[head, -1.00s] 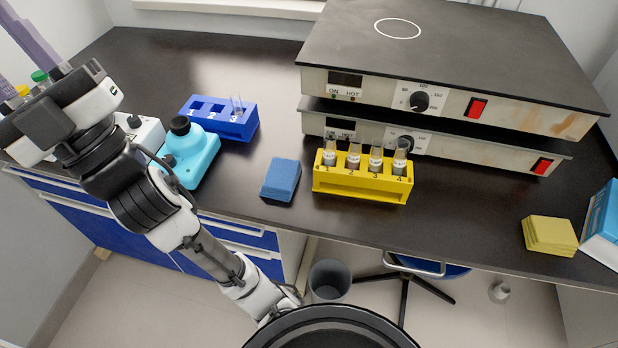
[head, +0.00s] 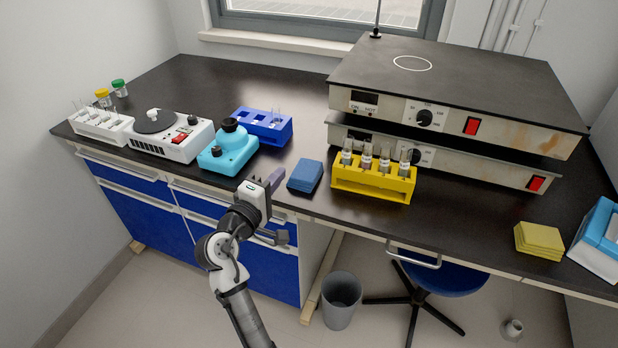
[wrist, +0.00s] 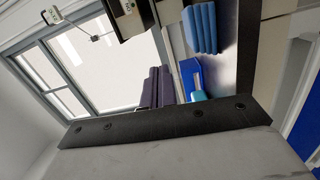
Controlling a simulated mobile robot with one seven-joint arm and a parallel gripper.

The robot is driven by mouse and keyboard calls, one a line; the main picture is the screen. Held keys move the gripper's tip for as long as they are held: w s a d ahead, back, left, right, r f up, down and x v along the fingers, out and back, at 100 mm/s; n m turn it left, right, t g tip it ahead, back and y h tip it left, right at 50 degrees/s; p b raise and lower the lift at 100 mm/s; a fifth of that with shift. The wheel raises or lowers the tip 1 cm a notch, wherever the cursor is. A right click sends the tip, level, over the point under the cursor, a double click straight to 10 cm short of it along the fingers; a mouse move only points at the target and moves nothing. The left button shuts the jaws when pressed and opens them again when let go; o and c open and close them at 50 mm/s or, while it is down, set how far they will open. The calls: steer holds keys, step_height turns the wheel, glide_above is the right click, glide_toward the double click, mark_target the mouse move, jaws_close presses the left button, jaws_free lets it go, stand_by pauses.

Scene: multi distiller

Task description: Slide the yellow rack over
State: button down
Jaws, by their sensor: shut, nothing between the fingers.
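The yellow rack (head: 372,188) stands upright near the bench's front edge, in front of the stacked hot plates. It holds several capped tubes in a row. My gripper (head: 276,180) has purple fingers, shut and empty, at the bench's front edge, left of the blue pad stack (head: 305,175). The pads lie between my gripper and the rack. In the wrist view the shut fingers (wrist: 158,87) show at the centre, with the blue pads (wrist: 200,27) above; I cannot clearly make out the rack there.
Two stacked hot plates (head: 445,125) stand close behind the rack. The blue rack (head: 262,127) and a turquoise device (head: 227,150) are left of the pads. Yellow pads (head: 538,241) lie at the far right. Bare bench lies between them and the yellow rack.

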mark_target(308, 173)
steer(key=shift+g+h, duration=0.6)
steer(key=p+x, duration=0.1)
steer(key=x, duration=0.2)
steer(key=d+f+x, duration=0.1)
steer(key=x, duration=0.2)
steer(key=s+d+p+x, duration=0.1)
steer(key=x, duration=0.3)
steer(key=shift+f+p, duration=0.15)
steer(key=shift+p, duration=0.15)
steer(key=shift+s+d+p, duration=0.15)
steer(key=shift+d+p, duration=0.1)
steer(key=shift+d, duration=0.3)
steer(key=shift+s+d+p, duration=0.15)
steer(key=shift+d+p, duration=0.05)
steer(key=shift+d, duration=0.35)
steer(key=shift+s+d+f, duration=0.15)
steer(key=shift+s+d, duration=0.05)
steer(key=shift+d, duration=0.5)
